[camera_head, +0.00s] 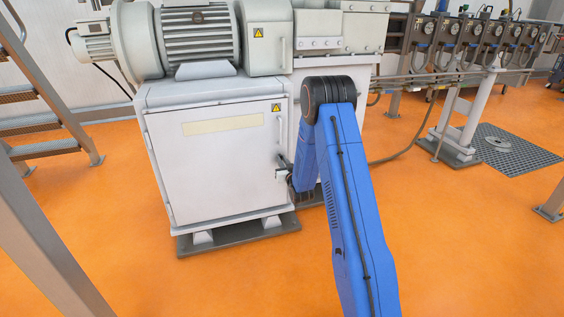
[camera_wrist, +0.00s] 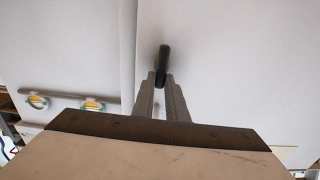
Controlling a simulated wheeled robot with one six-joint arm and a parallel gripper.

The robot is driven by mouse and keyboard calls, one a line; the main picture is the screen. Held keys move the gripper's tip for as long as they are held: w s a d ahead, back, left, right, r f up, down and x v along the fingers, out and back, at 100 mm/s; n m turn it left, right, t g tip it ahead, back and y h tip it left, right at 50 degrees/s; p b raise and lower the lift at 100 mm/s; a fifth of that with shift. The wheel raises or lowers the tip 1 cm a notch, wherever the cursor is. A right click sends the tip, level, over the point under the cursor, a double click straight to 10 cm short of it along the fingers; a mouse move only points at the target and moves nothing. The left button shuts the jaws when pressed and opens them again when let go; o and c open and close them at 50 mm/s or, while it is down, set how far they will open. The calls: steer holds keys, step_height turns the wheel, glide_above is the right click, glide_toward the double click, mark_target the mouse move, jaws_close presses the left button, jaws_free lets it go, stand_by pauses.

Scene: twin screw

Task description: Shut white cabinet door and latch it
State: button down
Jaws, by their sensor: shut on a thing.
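The white cabinet door (camera_head: 210,170) sits in the front of the cabinet under the motor. It looks flush with its frame in the head view, though a small gap could not be told. A small dark latch handle (camera_wrist: 163,62) shows upright between my fingertips in the wrist view, against a white panel. My gripper (camera_wrist: 161,79) is shut on this handle. In the head view my gripper (camera_head: 286,176) is at the door's right edge, partly hidden by my blue arm. A vertical pale handle (camera_head: 281,132) is above it.
The white cabinet (camera_head: 148,96) carries a large motor (camera_head: 200,35). Metal stairs (camera_head: 40,120) stand at left. Pipes, gauges (camera_head: 455,28) and a floor grate (camera_head: 515,150) are at right. The orange floor in front of the cabinet is clear.

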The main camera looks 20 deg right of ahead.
steer(key=shift+s+d+f+m, duration=0.1)
steer(key=shift+d+f+m, duration=0.25)
steer(key=shift+m, duration=2.55)
steer(key=shift+d+f+m, duration=0.3)
steer(key=shift+d+m, duration=0.05)
steer(key=shift+m, duration=2.55)
steer(key=shift+s+d+f+m, duration=0.1)
steer(key=shift+d+f+m, duration=0.25)
steer(key=shift+m, duration=2.55)
steer(key=c, duration=1.8)
jaws_free()
steer(key=shift+o, duration=0.2)
steer(key=s+a, duration=0.1)
steer(key=s, duration=1.6)
steer(key=shift+a, duration=0.4)
